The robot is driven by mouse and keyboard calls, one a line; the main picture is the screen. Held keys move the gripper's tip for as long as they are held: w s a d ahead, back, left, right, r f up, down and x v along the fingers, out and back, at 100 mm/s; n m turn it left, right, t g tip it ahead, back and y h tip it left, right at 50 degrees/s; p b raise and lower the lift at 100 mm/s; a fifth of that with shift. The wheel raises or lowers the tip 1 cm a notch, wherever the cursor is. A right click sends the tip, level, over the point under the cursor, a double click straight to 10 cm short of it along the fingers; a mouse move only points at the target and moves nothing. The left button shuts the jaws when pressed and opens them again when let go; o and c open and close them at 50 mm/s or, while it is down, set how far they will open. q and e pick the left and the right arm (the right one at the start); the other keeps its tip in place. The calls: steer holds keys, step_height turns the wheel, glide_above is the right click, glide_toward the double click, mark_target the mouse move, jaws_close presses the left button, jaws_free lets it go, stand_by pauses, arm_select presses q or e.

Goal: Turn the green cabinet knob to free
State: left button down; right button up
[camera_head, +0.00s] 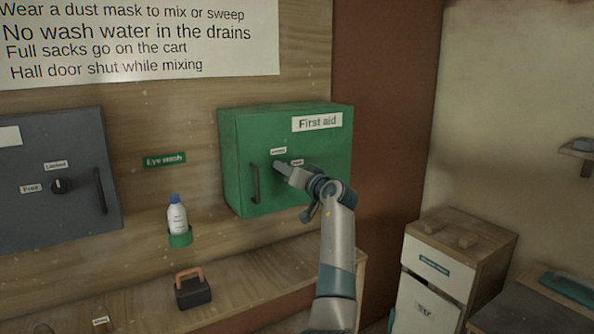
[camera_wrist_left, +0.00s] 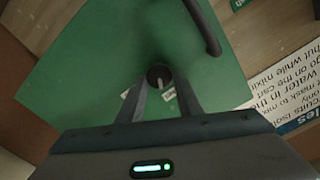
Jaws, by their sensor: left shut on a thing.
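The green cabinet (camera_head: 237,160) hangs on the wooden wall, with a "First aid" sign and a dark upright handle (camera_head: 255,183) on its front. My left gripper (camera_head: 279,167) is at the cabinet front, right of the handle, and hides the knob in the head view. In the left wrist view the dark round knob (camera_wrist_left: 158,74) sits between the two fingertips of my left gripper (camera_wrist_left: 159,84), which is shut on it. A pale mark shows on the knob. Two small labels sit beside it, too small to read. The right gripper is not in view.
A grey cabinet (camera_head: 50,145) with its own knob (camera_head: 61,186) and labels hangs at the left. Between them are an eye wash bottle (camera_head: 177,217) in a green holder and a dark box with an orange handle (camera_head: 192,291). A drawer unit (camera_head: 440,265) stands at the right.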

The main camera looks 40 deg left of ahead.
arm_select(q)
steer(key=m+p, duration=0.6)
steer(key=m, duration=0.6)
steer(key=shift+w+f+m+p, duration=0.1)
steer(key=shift+m+p, duration=0.2)
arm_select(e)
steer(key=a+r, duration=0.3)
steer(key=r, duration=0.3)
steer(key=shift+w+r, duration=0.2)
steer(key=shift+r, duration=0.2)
